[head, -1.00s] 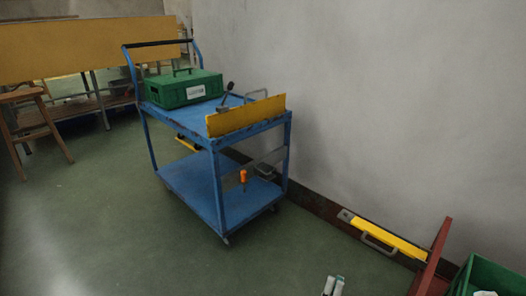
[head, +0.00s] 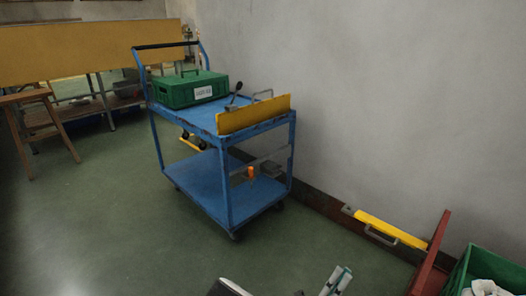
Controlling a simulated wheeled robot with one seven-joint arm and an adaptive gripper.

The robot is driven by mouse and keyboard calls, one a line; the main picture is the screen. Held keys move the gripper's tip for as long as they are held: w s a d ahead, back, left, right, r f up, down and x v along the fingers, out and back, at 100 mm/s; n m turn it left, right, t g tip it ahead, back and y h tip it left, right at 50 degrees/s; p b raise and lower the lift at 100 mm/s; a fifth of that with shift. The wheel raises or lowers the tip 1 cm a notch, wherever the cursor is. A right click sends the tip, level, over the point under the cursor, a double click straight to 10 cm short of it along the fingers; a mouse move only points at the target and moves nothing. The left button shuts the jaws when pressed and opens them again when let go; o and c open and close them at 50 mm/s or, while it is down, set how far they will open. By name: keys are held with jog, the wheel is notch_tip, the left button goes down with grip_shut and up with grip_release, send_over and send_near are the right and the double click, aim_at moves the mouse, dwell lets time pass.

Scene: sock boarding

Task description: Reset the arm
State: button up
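My gripper (head: 337,279) shows at the bottom edge of the head view, right of the middle. Its two pale, teal-edged fingers point up, close side by side. I see nothing held at their tips. The view angle and the picture edge hide how far apart they are. A dark and white part of my arm (head: 229,288) shows to the left of the gripper at the bottom edge.
A blue two-shelf trolley (head: 232,216) stands by the wall, carrying a green box (head: 190,90) and a yellow panel (head: 253,114). A yellow bar (head: 390,230), a red board (head: 433,255) and a green crate (head: 490,262) with white contents are at right.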

jog(key=s+d+r+m+g+y, duration=0.2)
jog(key=s+r+m+g, duration=0.1)
jog(key=r+m+g, duration=0.5)
jog(key=s+d+r+m+g+y, duration=0.25)
jog(key=r+m+g, duration=0.35)
jog(key=m+g, duration=0.4)
jog(key=s+d+r+m+g+y, duration=0.1)
jog(key=s+r+m+g+y, duration=0.2)
jog(key=r+m+g, duration=0.5)
jog(key=s+a+r+m+t+y, duration=0.2)
jog(key=s+r+m+t+y, duration=0.1)
jog(key=s+m+y, duration=0.3)
jog(key=s+a+r+m+t+y+p, duration=0.1)
jog(key=s+a+r+m+t+y, duration=0.15)
jog(key=s+m+y, duration=0.4)
jog(key=s+a+r+m+t+y, duration=0.2)
jog(key=s+r+m+t+y, duration=0.15)
jog(key=s, duration=0.45)
notch_tip(320, 180, up, 40)
jog(key=t+p, duration=0.4)
jog(key=p, duration=3.4)
jog(key=shift+s+r+h, duration=0.15)
jog(key=shift+h, duration=0.2)
jog(key=shift+a, duration=0.1)
